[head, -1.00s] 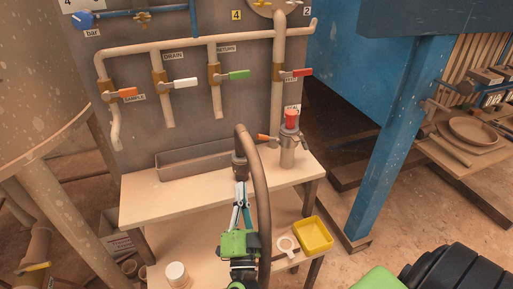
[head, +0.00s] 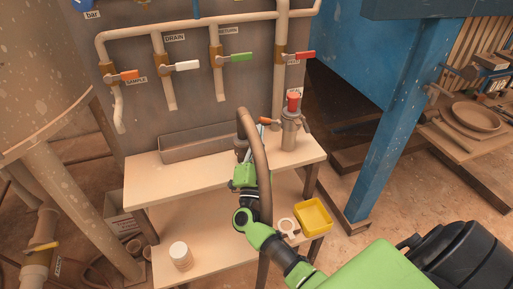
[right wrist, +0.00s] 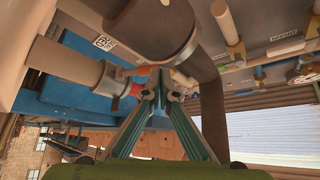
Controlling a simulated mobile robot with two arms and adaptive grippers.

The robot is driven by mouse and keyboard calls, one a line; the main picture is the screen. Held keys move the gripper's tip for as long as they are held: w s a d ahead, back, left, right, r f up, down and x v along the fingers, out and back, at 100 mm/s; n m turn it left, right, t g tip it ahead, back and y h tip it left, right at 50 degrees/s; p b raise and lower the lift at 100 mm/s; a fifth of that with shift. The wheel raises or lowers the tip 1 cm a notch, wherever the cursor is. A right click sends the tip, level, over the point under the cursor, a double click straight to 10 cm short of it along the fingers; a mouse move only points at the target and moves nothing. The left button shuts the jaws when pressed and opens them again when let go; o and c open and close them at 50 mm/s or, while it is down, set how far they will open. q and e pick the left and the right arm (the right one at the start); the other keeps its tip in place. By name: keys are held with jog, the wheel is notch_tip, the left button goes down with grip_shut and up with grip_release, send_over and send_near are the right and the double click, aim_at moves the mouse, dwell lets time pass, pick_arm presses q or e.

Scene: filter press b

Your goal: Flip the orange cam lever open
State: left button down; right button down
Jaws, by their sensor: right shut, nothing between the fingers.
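The orange cam lever (head: 266,121) sticks out to the left from the upright metal fitting (head: 289,132) with a red top (head: 293,101), on the upper shelf. My right gripper (head: 261,131) is shut and empty. Its tips are partly hidden behind the thick hose, close to the lever's left end; I cannot tell whether they touch. In the right wrist view the shut fingertips (right wrist: 158,75) sit beside a metal pipe fitting (right wrist: 72,72) and a red-orange part (right wrist: 135,89); I cannot tell if that part is the lever. My left gripper is out of view.
The brown hose (head: 260,170) arches in front of my right gripper. A metal trough (head: 198,144) lies on the shelf (head: 165,178). Valve handles line the pipe above. A yellow tray (head: 313,217) and a white jar (head: 180,254) stand below. A blue post (head: 386,135) is at right.

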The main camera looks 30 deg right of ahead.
jog(key=shift+w+d+r, duration=0.25)
jog(key=shift+w+d, duration=0.1)
jog(key=shift+w+d+r+m+g+h+p, duration=0.1)
jog(key=shift+d+r+m+g+h+p, duration=0.1)
jog(key=shift+r+m+g+p, duration=0.25)
jog(key=shift+w+d+r+m+g+h+p, duration=0.1)
jog(key=shift+r+m+g+h+p, duration=0.15)
jog(key=shift+r+m+p, duration=0.35)
